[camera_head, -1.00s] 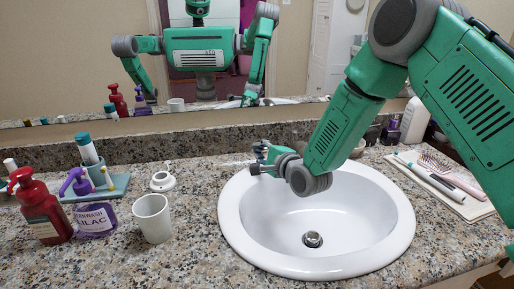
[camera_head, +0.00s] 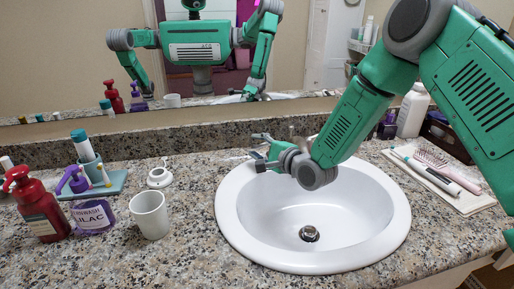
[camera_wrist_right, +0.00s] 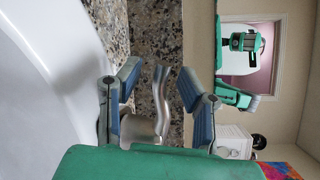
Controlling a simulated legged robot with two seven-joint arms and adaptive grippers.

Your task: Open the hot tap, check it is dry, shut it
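The metal tap (camera_wrist_right: 150,128) shows in the right wrist view, its curved part rising between the two fingers of my right gripper (camera_wrist_right: 163,82). The fingers are spread with gaps beside the metal, and I cannot see contact. In the head view my right gripper (camera_head: 262,151) is over the back left rim of the white sink (camera_head: 228,213), and the tap is mostly hidden behind my arm. I cannot tell which part is the hot tap. No water stream shows in the basin, and the drain (camera_head: 309,233) is clear. My left gripper shows only as a small mirror reflection.
A white cup (camera_head: 150,215), red pump bottle (camera_head: 40,212) and lilac handwash (camera_head: 93,217) stand left of the sink. A brush (camera_head: 436,162) and other items lie on a cloth at right. The mirror (camera_head: 90,60) is behind the counter. Counter in front of the cup is free.

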